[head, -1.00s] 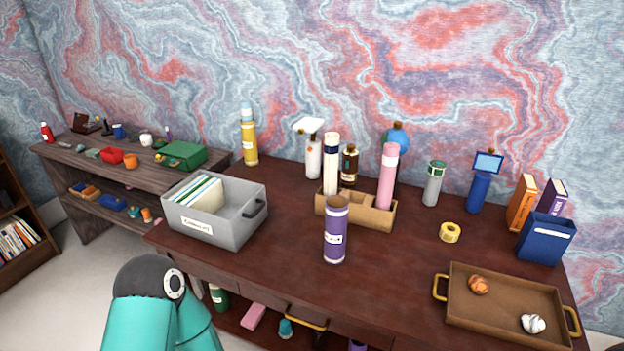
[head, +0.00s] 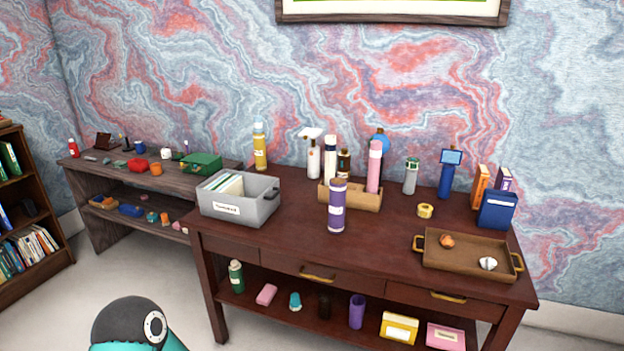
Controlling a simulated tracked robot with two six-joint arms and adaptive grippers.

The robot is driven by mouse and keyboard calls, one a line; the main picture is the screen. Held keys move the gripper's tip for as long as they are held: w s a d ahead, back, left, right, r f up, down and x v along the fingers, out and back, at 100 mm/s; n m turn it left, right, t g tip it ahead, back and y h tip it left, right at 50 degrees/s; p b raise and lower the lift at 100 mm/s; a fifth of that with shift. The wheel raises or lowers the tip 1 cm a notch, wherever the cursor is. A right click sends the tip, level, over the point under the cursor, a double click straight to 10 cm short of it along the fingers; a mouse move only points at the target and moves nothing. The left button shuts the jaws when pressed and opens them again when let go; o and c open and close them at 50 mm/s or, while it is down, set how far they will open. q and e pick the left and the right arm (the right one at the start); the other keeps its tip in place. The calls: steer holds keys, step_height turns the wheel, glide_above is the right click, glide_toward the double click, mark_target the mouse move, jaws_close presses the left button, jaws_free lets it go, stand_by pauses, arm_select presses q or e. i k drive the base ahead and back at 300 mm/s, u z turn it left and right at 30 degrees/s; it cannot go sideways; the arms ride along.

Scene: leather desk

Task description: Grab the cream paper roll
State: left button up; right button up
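The cream paper roll (head: 330,158) stands upright in a low brown divided holder (head: 363,202) near the back middle of the desk. It is pale with a dark band near the top, and its lower end is hidden inside the holder. A pink roll (head: 375,167) stands in the same holder to its right. A purple roll (head: 337,210) stands upright on the desk in front of the holder. Neither of my grippers is in view; only a teal and black link of one of my arms shows at the bottom left.
A grey file box (head: 262,207) stands at the desk's left and a brown handled tray (head: 465,262) at its right front. Yellow tape (head: 425,211) lies right of the holder. The desk's front middle is clear.

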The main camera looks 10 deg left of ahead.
mark_target(330, 139)
steer(key=u, duration=0.6)
steer(key=k, duration=0.15)
steer(key=u, duration=0.2)
steer(key=i, duration=1)
